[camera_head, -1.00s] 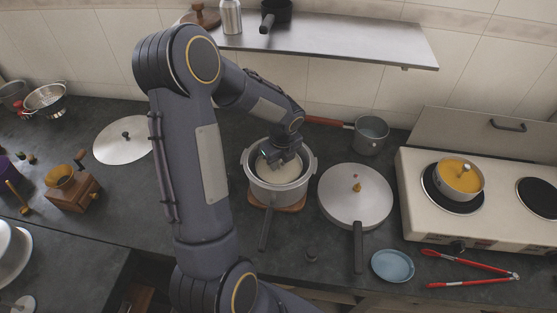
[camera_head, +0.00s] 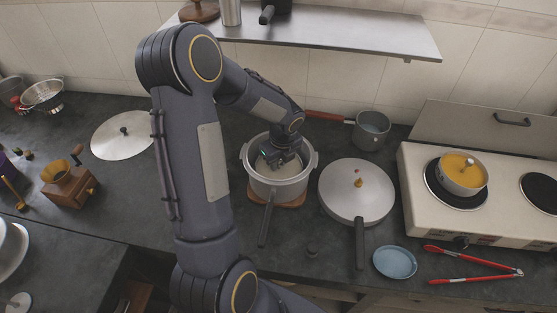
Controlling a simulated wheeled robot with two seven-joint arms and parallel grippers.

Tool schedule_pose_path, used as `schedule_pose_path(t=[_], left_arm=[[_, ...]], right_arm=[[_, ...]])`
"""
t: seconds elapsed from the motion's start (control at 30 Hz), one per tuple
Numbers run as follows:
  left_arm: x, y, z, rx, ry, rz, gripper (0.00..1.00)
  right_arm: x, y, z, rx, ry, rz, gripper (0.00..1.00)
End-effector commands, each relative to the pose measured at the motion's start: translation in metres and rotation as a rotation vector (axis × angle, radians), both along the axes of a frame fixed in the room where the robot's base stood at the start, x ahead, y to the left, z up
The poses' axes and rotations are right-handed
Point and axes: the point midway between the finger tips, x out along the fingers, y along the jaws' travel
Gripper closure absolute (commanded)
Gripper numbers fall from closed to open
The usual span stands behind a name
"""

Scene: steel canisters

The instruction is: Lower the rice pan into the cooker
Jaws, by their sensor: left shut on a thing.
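The cooker (camera_head: 278,188) is a grey metal pot with a long dark handle toward the front and small side grips. It stands open on a wooden trivet in the middle of the counter. The rice pan (camera_head: 254,163), with pale contents, shows inside the cooker's mouth. My left gripper (camera_head: 281,165) reaches down into the mouth from above and is shut on the rice pan. The fingers hide part of the pan, and I cannot tell whether its base touches the cooker's bottom. My right gripper is not in view.
A round metal lid (camera_head: 352,196) with a dark handle lies right of the cooker. A red-handled saucepan (camera_head: 371,131) stands behind. A blue plate (camera_head: 395,262), red tongs (camera_head: 470,266) and a stove (camera_head: 420,205) are at right. A flat lid (camera_head: 122,136) and a grinder (camera_head: 69,186) are at left.

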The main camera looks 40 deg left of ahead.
Motion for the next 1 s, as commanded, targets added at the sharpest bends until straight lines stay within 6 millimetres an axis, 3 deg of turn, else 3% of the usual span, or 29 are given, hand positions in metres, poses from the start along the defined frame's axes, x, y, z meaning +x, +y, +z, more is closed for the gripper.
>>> schedule_pose_path(t=[0.67,0.7,0.87,1.0], left_arm=[[0.000,0.000,-0.017,0.000,-0.002,0.000,1.00],[0.000,0.000,-0.015,0.000,-0.002,0.000,0.76],[0.000,0.000,-0.015,0.000,-0.001,0.000,0.55],[0.000,0.000,-0.016,0.000,-0.001,0.000,0.55]], right_arm=[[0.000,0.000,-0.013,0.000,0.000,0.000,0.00],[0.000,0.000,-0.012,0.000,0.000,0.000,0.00],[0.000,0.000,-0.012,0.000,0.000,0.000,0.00],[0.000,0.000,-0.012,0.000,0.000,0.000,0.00]])
